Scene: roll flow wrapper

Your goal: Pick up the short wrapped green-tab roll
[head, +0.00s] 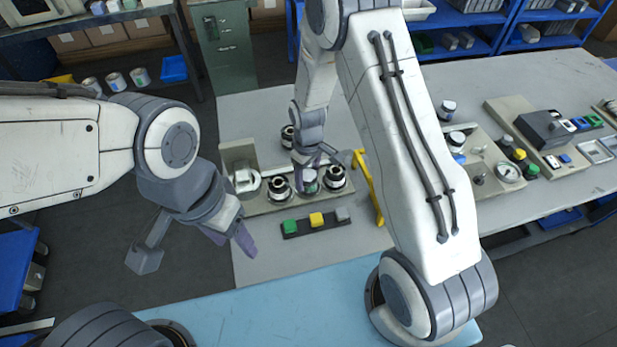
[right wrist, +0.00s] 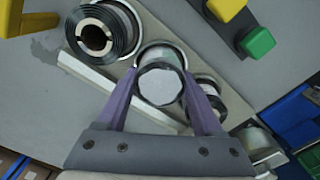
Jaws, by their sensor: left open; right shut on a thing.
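A short roll with a pale, slightly green side (head: 309,187) stands in a row on a beige holder (head: 262,208). In the right wrist view, the roll (right wrist: 160,83) shows a pale round face with a dark rim. My right gripper (right wrist: 160,98) has its purple fingers on both sides of this roll, shut on it. The roll sits at or just above its seat; I cannot tell which. A green tab on it cannot be made out. My left gripper (head: 231,238) is open and empty, left of the holder.
A black coil with a white core (right wrist: 103,32) stands beside the held roll, and another roll (right wrist: 205,92) on its other side. A strip with green, yellow and grey blocks (head: 316,222) lies in front. A yellow bar (head: 369,187) stands right of the holder.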

